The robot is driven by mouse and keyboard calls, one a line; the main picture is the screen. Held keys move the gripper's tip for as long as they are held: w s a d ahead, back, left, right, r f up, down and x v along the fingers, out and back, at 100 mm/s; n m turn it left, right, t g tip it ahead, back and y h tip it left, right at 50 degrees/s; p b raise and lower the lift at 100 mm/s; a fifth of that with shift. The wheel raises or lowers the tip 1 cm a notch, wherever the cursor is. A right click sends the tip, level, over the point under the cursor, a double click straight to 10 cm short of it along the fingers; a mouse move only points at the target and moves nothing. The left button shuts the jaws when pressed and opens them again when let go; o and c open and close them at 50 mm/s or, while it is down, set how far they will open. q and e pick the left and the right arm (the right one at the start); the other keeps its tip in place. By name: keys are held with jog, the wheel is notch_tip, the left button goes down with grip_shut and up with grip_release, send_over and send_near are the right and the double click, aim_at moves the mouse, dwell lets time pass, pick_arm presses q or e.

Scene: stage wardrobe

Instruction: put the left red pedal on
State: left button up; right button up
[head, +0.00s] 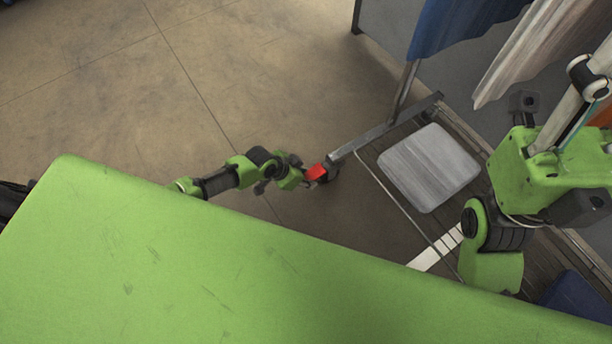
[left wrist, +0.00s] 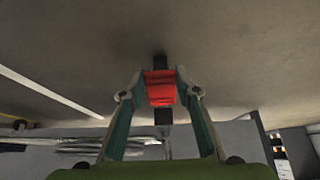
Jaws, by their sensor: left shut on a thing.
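The red pedal (head: 316,172) is at the left end of the clothes rack's grey base bar, beside a dark caster (head: 331,175) low over the floor. My left gripper (head: 303,173) reaches it from the left. In the left wrist view the red pedal (left wrist: 160,88) sits between the two fingertips of my left gripper (left wrist: 161,92), which are shut on it. A dark post shows behind and below the pedal there. I cannot tell the pedal's exact tilt. My right arm is at the right of the head view, but its gripper is out of view.
The rack's base (head: 372,140) carries a grey square pad (head: 429,167). Blue cloth (head: 455,25) and pale cloth (head: 525,50) hang above. My green body fills the lower front. Open floor (head: 200,80) lies left of the rack.

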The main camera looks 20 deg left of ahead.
pick_arm(q)
jog(key=o, duration=1.1)
jog(key=shift+r, duration=0.1)
jog(key=v, duration=1.2)
